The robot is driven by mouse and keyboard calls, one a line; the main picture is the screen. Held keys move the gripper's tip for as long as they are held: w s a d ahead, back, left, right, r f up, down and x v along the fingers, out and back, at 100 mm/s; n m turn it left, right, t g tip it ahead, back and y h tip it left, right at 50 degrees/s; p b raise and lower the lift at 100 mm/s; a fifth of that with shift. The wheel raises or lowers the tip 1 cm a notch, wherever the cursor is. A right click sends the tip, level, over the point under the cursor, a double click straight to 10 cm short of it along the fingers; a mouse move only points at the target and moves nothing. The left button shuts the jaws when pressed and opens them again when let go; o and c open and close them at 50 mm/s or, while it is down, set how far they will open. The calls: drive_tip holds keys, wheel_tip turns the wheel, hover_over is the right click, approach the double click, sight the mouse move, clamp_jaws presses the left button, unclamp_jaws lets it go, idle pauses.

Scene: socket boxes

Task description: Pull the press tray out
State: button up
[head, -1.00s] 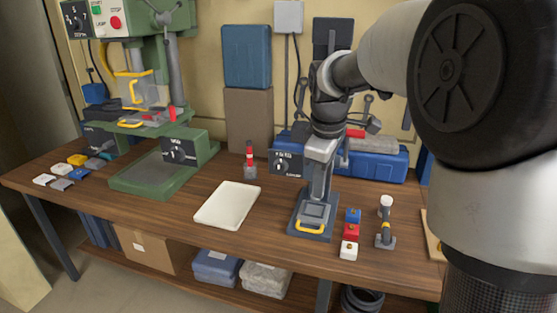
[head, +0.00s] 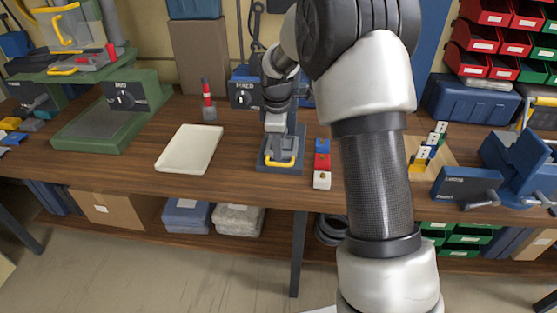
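The small press tray (head: 281,161) has a yellow handle at its front and sits low on the dark blue press base (head: 296,168) at the middle of the bench. My arm comes from the right, and its dark wrist covers the upper part of the press. My gripper (head: 277,126) is over the base, just behind the yellow handle. Its fingers do not stand out from the grey press parts, so I cannot tell whether they are open or touch the tray.
A white tray (head: 190,148) lies left of the press. Blue, red and white blocks (head: 322,161) stand close on the right. A green drill press (head: 105,115) is at the left, a blue vise (head: 515,165) at the right. The bench front before the press is clear.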

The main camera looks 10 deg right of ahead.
sight(279, 163)
drive_tip(key=f, duration=0.3)
drive_tip(key=w+f, duration=0.1)
drive_tip(key=f, duration=0.1)
drive_tip(key=shift+d+f+b, duration=0.15)
drive_tip(key=shift+f+b, duration=0.15)
clamp_jaws()
